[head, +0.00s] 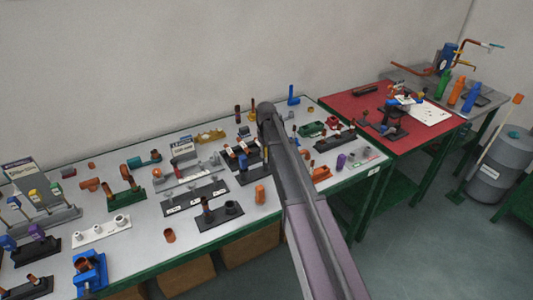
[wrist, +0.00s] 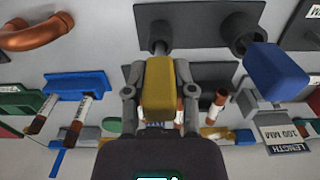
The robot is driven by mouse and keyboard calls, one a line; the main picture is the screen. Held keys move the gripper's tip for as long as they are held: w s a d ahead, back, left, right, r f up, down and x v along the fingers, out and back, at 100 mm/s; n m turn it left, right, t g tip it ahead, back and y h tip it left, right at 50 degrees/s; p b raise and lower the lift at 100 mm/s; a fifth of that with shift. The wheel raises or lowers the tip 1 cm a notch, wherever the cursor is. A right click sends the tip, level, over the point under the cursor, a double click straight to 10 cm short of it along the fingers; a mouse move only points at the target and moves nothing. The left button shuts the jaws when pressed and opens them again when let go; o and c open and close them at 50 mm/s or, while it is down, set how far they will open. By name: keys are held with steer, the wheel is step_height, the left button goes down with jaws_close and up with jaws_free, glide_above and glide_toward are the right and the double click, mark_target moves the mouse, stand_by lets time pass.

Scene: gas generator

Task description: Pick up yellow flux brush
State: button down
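In the wrist view, a yellow block-shaped piece (wrist: 158,88), which looks like the handle of the yellow flux brush, fills the gap between the fingers of my gripper (wrist: 158,75). The fingers lie against its left and right sides with no gap that I can see. The brush's lower end is not clearly visible; a grey post shows just beyond it. In the head view, my gripper is hidden behind my arm, and I cannot make out the held yellow piece there.
A blue block (wrist: 277,70) is close on the right in the wrist view. Copper pieces in a blue holder (wrist: 80,84) and a length sign (wrist: 284,132) stand beyond. The white table (head: 140,245) is crowded with fittings. A red-topped table (head: 340,98) stands to the right.

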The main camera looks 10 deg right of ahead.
steer(key=shift+r, duration=0.15)
stand_by(0.3)
step_height(320, 180, up, 10)
steer(key=p, duration=1)
steer(key=shift+f, duration=0.2)
stand_by(0.6)
